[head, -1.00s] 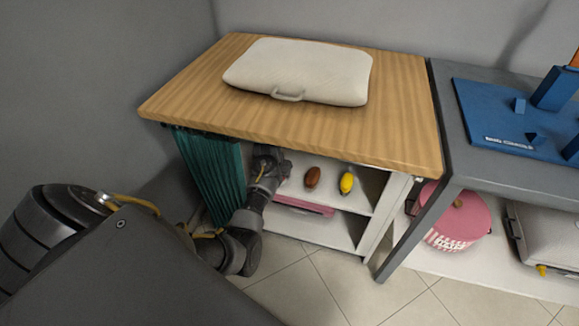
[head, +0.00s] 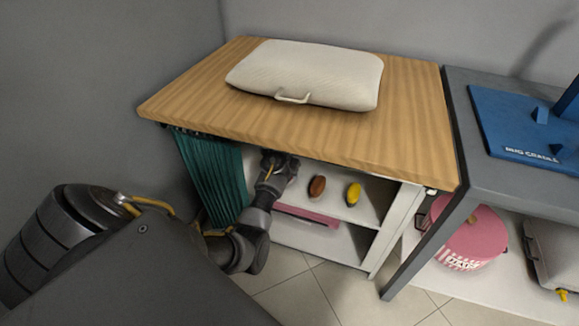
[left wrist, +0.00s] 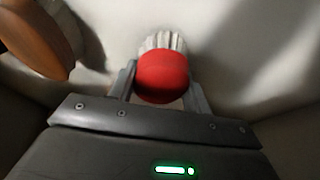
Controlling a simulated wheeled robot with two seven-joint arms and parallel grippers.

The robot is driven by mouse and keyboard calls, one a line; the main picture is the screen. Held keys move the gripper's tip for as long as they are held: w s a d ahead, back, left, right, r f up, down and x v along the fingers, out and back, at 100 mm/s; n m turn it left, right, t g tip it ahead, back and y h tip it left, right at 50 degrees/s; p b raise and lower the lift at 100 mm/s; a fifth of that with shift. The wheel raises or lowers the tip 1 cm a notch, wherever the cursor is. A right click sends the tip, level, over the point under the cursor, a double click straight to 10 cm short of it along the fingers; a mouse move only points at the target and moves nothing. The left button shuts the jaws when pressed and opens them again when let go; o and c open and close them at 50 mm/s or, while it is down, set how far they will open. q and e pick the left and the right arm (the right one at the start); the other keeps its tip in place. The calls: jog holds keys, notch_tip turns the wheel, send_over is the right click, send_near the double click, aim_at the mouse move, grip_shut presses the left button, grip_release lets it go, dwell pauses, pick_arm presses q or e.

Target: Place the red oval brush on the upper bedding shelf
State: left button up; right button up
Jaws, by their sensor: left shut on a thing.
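The red oval brush (left wrist: 162,77) shows in the left wrist view, with its red back towards the camera and pale bristles at the far side. My left gripper (left wrist: 160,88) is shut on it, one finger on each side. In the head view my left wrist reaches under the wooden top into the upper shelf (head: 340,208) of the white unit; the fingertips and the red brush are hidden there. A pale surface lies close beyond the bristles; I cannot tell whether they touch it. My right gripper is not in view.
A brown oval brush (head: 317,187) and a yellow one (head: 353,194) lie on the upper shelf, right of my gripper. A teal curtain (head: 212,178) hangs left. The wooden top (head: 300,132) overhangs the shelves and carries a white pillow (head: 310,72).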

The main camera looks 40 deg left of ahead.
pick_arm(q)
jog(key=shift+f, duration=0.15)
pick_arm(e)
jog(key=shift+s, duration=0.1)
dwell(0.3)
pick_arm(q)
jog(key=shift+f, duration=0.2)
jog(key=o, duration=1)
jog(key=shift+c, duration=0.2)
